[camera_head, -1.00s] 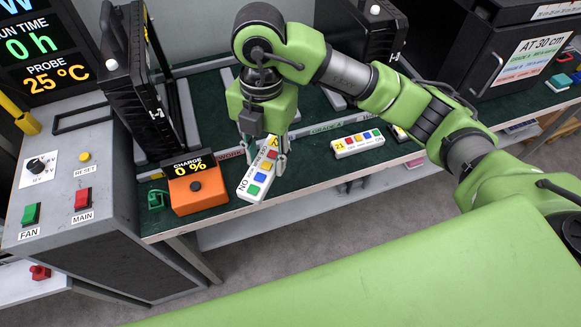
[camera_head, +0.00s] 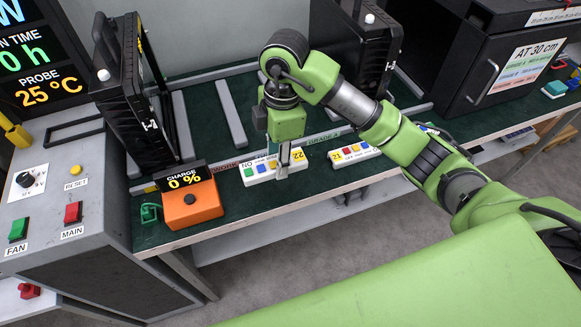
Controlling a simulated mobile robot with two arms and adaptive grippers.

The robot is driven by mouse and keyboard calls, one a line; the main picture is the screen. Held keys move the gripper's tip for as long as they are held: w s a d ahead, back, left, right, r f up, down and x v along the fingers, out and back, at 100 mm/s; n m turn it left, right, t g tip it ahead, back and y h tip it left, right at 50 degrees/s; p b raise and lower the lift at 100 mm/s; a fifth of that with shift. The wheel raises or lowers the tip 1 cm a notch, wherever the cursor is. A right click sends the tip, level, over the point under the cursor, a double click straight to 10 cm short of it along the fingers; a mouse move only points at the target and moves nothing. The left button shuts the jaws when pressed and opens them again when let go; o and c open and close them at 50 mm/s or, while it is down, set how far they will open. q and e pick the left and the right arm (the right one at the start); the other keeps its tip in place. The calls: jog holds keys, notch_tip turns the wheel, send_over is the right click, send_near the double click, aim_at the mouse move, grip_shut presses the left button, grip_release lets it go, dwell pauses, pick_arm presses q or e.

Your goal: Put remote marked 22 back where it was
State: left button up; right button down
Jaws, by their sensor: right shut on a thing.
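The remote marked 22 (camera_head: 257,174) is a white bar with coloured buttons and a yellow 22 label at its right end. It is near the front of the dark green bench top, just right of the orange charge box. My right gripper (camera_head: 283,172) points down and is shut on the remote near its right half, hiding part of its buttons. The remote lies nearly level across the picture; I cannot tell whether it touches the bench. My left gripper is not in view.
The orange charge box (camera_head: 191,203) reads 0 % and stands close to the left. A second white remote (camera_head: 352,154) lies to the right, partly behind my arm. Black floodlight housings (camera_head: 134,115) stand behind. A grey control panel (camera_head: 60,200) is at left.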

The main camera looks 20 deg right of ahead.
send_over(290, 177)
notch_tip(290, 177, down, 5)
jog(key=shift+a+f+p, duration=0.1)
jog(key=shift+p, duration=0.25)
jog(key=f, duration=0.3)
jog(key=shift+w+d+f+p, duration=0.1)
jog(key=shift+d+p, duration=0.15)
jog(key=shift+p, duration=0.15)
jog(key=shift+f, duration=0.3)
jog(key=shift+f, duration=0.15)
jog(key=c, duration=1.4)
grip_release()
